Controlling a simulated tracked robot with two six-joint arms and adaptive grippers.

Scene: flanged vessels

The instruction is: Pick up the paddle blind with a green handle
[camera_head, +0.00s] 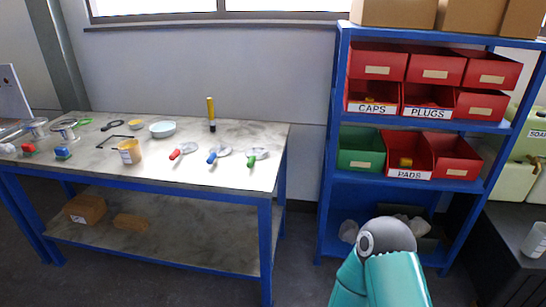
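The paddle blind with a green handle (251,159) lies flat near the right end of the workbench top, its grey disc behind the green handle. A paddle blind with a blue handle (213,156) lies to its left, and one with a red handle (176,154) lies further left. A teal and dark grey part of my arm shows at the bottom right, in front of the shelf. Neither gripper is in view.
A blue shelf (333,150) with red bins stands right, past a floor gap.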

